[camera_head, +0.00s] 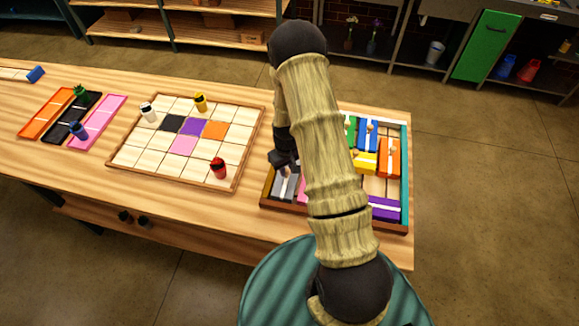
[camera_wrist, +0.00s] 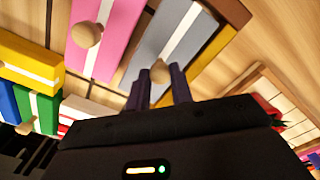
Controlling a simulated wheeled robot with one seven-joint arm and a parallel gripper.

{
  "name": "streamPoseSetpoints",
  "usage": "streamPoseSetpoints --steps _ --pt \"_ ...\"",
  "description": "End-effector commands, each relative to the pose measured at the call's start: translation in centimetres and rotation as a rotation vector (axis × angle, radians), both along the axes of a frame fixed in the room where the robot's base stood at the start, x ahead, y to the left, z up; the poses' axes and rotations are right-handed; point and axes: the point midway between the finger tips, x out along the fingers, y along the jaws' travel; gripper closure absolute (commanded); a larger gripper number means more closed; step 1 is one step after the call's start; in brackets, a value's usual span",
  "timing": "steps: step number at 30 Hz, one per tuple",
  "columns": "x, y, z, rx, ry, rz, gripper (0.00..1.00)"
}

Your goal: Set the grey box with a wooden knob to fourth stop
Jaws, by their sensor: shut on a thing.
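In the head view the grey box (camera_head: 284,186) shows at the tray's front left corner, partly covered by my gripper (camera_head: 285,167). In the wrist view my gripper (camera_wrist: 160,74) has a finger on each side of the knob and is shut on it. The knob sits near the end of the box closest to my gripper. No stop marks can be made out.
A pink box (camera_wrist: 105,36) with its own knob lies right beside the grey one. The tray (camera_head: 404,222) also holds yellow, blue, green, orange and purple boxes, partly hidden by my arm. A grid board (camera_head: 125,156) with small figures lies to the left.

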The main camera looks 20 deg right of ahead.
Motion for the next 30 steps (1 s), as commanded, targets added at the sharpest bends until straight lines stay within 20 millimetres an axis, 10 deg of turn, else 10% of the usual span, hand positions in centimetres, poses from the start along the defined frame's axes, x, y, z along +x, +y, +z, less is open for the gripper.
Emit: streamPoseSetpoints --steps 5,19,30 --pt "-0.5 0.3 -0.2 0.004 0.017 0.004 0.56" --pt "-0.2 -0.3 0.6 0.002 0.005 -0.006 0.56" --pt "-0.1 0.0 5.2 0.001 0.003 -0.001 0.56"
